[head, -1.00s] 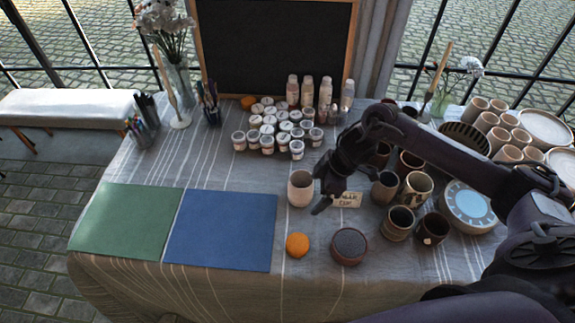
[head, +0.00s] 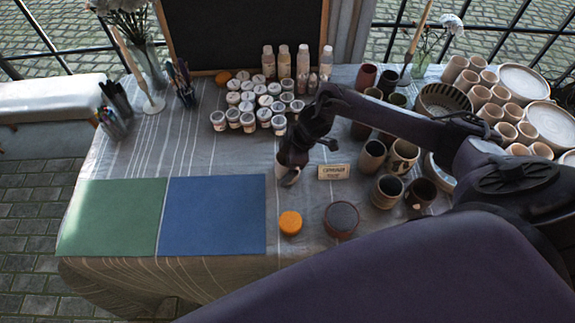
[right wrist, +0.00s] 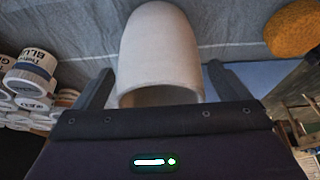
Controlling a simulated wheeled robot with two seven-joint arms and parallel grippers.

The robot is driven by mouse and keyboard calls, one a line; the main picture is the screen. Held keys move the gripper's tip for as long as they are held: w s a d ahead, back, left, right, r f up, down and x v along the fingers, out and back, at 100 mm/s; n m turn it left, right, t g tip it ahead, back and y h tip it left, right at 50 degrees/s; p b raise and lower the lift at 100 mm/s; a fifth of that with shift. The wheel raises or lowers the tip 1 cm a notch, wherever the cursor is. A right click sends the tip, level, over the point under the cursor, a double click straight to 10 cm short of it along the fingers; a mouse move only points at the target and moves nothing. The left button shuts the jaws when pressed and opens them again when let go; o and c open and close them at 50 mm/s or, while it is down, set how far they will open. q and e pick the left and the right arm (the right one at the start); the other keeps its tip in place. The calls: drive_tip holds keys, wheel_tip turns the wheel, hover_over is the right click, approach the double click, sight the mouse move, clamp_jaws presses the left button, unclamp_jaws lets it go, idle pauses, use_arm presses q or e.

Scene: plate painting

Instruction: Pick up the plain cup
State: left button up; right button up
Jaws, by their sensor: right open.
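The plain cup (head: 281,170) is pale, cream to pinkish, and stands on the grey cloth right of the blue mat. In the head view my right gripper (head: 290,172) covers most of it. In the right wrist view the cup (right wrist: 160,50) lies between the two open fingers of my right gripper (right wrist: 155,88), with a gap on each side. Its rim is close to the palm. My left gripper is not in view.
A small sign (head: 333,171) stands right of the cup. An orange sponge (head: 290,223) and a dark round pot (head: 341,219) are in front. Several dark cups (head: 387,190) stand at right, and paint jars (head: 248,120) behind. The blue mat (head: 215,215) is bare.

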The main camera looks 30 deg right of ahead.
drive_tip(key=shift+f, duration=0.2)
drive_tip(key=c, duration=1.2)
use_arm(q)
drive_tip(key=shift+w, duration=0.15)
use_arm(e)
drive_tip(key=shift+r, duration=0.1)
